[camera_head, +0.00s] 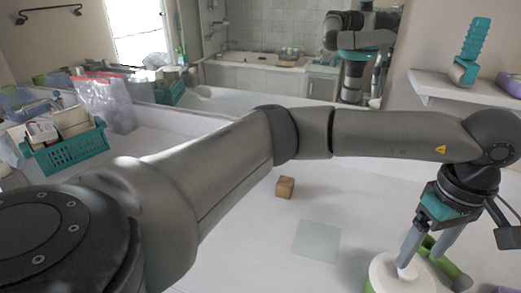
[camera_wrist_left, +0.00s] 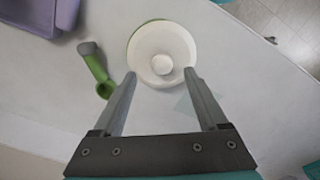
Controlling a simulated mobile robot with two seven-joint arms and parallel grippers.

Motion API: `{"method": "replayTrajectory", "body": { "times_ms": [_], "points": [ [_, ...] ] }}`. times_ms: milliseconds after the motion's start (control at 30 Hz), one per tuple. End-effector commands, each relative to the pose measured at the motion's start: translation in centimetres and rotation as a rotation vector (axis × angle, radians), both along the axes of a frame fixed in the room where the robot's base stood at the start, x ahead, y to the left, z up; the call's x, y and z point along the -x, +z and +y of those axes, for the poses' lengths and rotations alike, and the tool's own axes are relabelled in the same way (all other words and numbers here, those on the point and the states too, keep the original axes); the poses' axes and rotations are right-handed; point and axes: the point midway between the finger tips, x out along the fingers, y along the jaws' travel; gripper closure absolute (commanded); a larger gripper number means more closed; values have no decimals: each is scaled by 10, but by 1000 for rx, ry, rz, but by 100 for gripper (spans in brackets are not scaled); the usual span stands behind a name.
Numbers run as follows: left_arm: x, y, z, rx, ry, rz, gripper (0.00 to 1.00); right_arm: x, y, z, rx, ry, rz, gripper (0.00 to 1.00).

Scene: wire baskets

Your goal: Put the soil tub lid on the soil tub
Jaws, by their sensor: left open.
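A white round lid (camera_wrist_left: 148,48) with a knob in its middle shows in the wrist view. A thin green rim, apparently the soil tub (camera_wrist_left: 130,45), shows along its upper left edge. The lid lies over the tub; I cannot tell whether it is seated. In the head view the white lid (camera_head: 385,274) is at the bottom, partly cut off by the frame, with a sliver of green tub (camera_head: 369,288) below it. My left gripper (camera_head: 432,273) is open above the lid. In the wrist view its fingertips (camera_wrist_left: 159,74) are apart, one on each side of the lid's near part.
A green and grey tool (camera_wrist_left: 98,72) lies beside the lid. A wooden cube (camera_head: 285,187) and a translucent square (camera_head: 316,241) are on the white counter. A teal basket (camera_head: 68,154) stands at left. A shelf (camera_head: 440,92) with a teal object (camera_head: 472,48) is above right.

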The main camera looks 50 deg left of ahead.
Motion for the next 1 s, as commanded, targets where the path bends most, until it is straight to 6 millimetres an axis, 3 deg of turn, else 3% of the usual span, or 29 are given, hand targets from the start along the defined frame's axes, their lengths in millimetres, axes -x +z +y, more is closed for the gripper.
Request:
{"method": "replayTrajectory", "body": {
  "times_ms": [633, 1000],
  "points": [
    [0, 27, 0, 1, 0, -1, 24, 1, 16, -5, 6, -1, 1, 42],
    [0, 29, 0, 1, -1, -1, 24, 1, 17, -5, 6, -2, 1, 42]
  ]
}}
